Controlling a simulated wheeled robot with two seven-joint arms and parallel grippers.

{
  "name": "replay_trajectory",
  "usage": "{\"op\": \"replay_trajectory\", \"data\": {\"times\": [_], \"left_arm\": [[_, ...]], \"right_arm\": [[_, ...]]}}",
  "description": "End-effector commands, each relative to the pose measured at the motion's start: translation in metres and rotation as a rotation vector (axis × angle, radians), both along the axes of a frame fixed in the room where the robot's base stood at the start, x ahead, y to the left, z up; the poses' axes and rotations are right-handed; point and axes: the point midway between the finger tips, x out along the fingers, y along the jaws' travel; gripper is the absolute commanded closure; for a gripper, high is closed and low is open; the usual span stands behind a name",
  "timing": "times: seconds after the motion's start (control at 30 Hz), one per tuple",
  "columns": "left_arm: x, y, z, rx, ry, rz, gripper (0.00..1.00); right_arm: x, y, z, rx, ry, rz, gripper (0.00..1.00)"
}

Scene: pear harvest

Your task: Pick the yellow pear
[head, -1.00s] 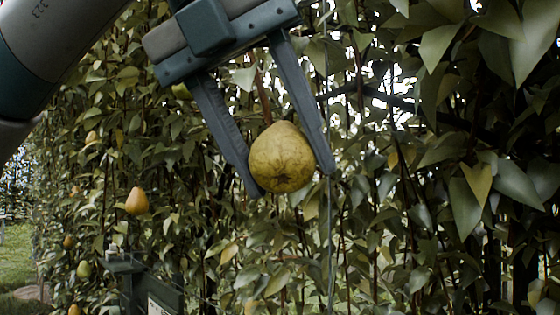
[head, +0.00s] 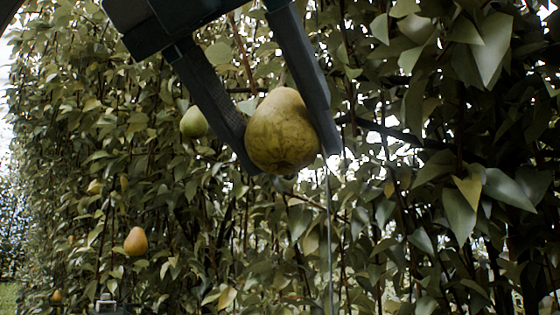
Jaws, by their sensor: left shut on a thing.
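The yellow pear (head: 280,132) is large and yellow-green with brownish speckles, in the upper middle of the head view. My left gripper (head: 292,160) reaches down from the top edge. Its two dark fingers are shut on the pear, one on each side, with the pear's rounded bottom showing between the tips. The pear hangs upright in front of the foliage. My right gripper is not in view.
A green pear (head: 194,122) hangs just left of the fingers. An orange-brown pear (head: 136,241) hangs lower left. Dense leaves (head: 470,200) fill the right side. A thin vertical wire (head: 329,240) runs below the right fingertip.

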Motion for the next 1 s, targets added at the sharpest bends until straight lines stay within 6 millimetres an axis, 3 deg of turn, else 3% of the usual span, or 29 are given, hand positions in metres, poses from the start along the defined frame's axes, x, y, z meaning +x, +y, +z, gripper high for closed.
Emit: {"op": "replay_trajectory", "data": {"times": [0.2,0.4,0.63,1.0], "left_arm": [[-0.013,0.000,-0.004,-0.001,-0.114,0.001,0.78],[-0.020,0.000,-0.003,-0.002,-0.182,0.000,0.78],[-0.025,0.000,-0.001,-0.002,-0.234,-0.001,0.78],[-0.025,0.000,0.000,-0.002,-0.237,0.000,0.78]], "right_arm": [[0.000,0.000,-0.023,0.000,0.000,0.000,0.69],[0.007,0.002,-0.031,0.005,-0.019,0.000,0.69],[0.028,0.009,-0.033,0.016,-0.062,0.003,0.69],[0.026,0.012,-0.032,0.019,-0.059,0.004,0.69]]}}
